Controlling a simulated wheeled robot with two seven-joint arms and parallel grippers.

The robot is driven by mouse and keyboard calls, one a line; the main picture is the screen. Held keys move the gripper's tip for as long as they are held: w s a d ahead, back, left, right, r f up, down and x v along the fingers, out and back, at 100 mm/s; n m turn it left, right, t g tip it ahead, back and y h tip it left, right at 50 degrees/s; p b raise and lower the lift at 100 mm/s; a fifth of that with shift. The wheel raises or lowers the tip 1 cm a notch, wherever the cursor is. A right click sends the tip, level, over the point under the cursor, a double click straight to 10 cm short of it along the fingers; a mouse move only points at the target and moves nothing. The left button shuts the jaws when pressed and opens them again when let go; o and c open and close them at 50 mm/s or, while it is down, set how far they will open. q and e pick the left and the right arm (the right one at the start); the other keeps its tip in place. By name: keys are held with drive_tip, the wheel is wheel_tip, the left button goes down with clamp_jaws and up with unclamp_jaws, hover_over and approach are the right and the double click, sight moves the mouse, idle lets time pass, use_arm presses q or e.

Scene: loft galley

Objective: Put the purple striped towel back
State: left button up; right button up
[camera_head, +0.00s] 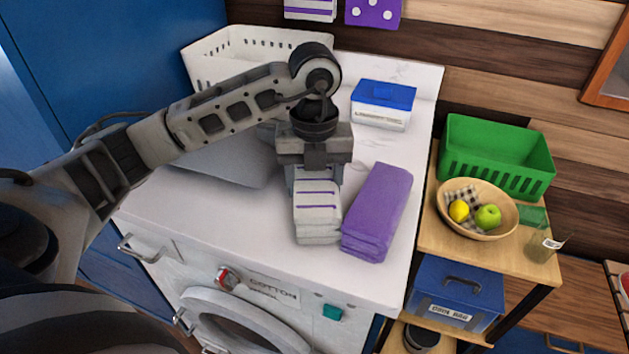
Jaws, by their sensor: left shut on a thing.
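A folded white towel with purple stripes (318,219) is on the white counter top above the washing machine, near its front edge. My left gripper (315,175) points down from above and is shut on the far end of this striped towel. I cannot tell whether the towel is lifted off the counter. A folded plain purple towel (378,212) lies just to the right of it. On the wall at the top are a purple-striped white card (310,8) and a purple card with white dots (373,11). My right gripper is not in view.
A white slotted basket (205,62) stands at the back left, partly behind my left arm. A grey object (225,160) lies under the arm. A blue-lidded box (382,104) stands at the back right. A side shelf holds a green basket (497,158) and a fruit bowl (447,204).

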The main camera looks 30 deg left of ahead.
use_arm(q)
drive_tip(key=shift+f, duration=0.35)
drive_tip(key=o, duration=0.9)
drive_tip(key=shift+f, duration=0.15)
